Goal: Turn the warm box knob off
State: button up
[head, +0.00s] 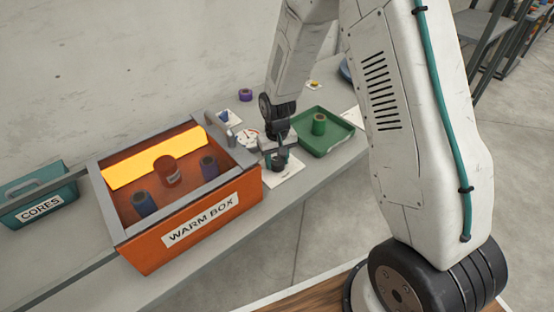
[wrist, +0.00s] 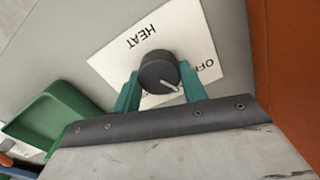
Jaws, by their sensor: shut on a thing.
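The dark round knob (wrist: 157,71) sits on a white label plate (wrist: 110,65) marked HEAT and OFF in the wrist view. Its pale pointer line aims to the lower right, below the OFF print rather than straight at it. My gripper (wrist: 160,76) has its two teal fingers on opposite sides of the knob, shut on it. In the head view my gripper (head: 278,152) is over the label plate (head: 284,172), just right of the orange warm box (head: 220,208). The lower part of the plate is hidden behind my gripper in the wrist view.
The warm box holds a glowing yellow panel (head: 155,157) and several spools. A green tray (head: 340,137) with a green spool (head: 319,124) lies right of my gripper. A purple spool (head: 245,95) stands behind. A teal CORES bin (head: 38,193) is at far left.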

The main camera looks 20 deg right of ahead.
aim_at(277, 160)
jog(key=n, duration=0.6)
jog(key=shift+a, duration=0.1)
jog(key=shift+n, duration=0.3)
dwell(0.3)
jog(key=o, duration=1)
jog(key=shift+r, duration=0.1)
notch_tip(277, 160, up, 8)
jog(key=shift+f, duration=0.15)
